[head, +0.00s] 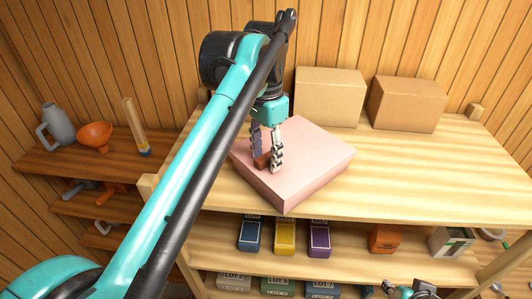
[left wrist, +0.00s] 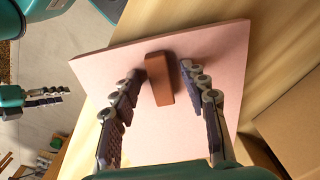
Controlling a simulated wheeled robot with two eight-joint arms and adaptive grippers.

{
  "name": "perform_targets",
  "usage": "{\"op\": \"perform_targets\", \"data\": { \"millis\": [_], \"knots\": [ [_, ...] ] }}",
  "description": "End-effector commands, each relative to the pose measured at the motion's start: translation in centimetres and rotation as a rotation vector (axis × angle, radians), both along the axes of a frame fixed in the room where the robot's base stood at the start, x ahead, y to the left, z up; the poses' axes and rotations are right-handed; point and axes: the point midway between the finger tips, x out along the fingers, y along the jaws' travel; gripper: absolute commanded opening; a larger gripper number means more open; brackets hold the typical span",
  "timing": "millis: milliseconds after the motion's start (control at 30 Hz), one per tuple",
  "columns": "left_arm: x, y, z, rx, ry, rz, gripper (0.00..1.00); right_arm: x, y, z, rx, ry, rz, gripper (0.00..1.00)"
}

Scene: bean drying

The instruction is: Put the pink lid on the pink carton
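A pink box shape with a flat pink top (head: 318,152) sits on the wooden table. I cannot make out a seam between the lid and the carton. A reddish-brown handle (left wrist: 159,78) stands on the pink top (left wrist: 85,80). My left gripper (head: 266,168) points down over the pink top, with its fingers on either side of the handle. In the left wrist view my left gripper (left wrist: 163,75) is open, with gaps beside the handle. My right gripper (left wrist: 45,97) is apart from the box, low at the right in the head view; its opening is unclear.
Two cardboard boxes (head: 330,97) (head: 407,104) stand at the back of the table. The tabletop (head: 430,180) is clear on the right. Shelves below hold several coloured packages (head: 284,236). A side shelf at left holds a grey jug (head: 57,127) and an orange funnel (head: 95,134).

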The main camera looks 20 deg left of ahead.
Motion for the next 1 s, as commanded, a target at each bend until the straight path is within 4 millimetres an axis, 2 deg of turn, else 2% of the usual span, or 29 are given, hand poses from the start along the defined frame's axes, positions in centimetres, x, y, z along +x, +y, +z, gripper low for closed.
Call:
{"op": "perform_targets", "data": {
  "millis": [267,367,700,833,1000],
  "knots": [
    [0.0,0.0,0.8,0.000,0.000,0.000,0.44,0.0,0.0,0.0,0.000,0.000,0.000,0.40],
    [0.0,0.0,2.4,0.000,0.000,0.000,0.44,0.0,0.0,0.0,0.000,0.000,0.000,0.40],
    [0.0,0.1,9.4,0.000,0.000,0.000,0.44,0.0,0.0,0.0,0.000,0.000,0.000,0.40],
    [0.0,0.1,11.0,0.000,0.000,0.000,0.44,0.0,0.0,0.0,0.000,0.000,0.000,0.40],
    [-0.1,0.1,11.9,0.000,0.000,0.000,0.44,0.0,0.0,0.0,0.000,0.000,0.000,0.40]
  ]
}}
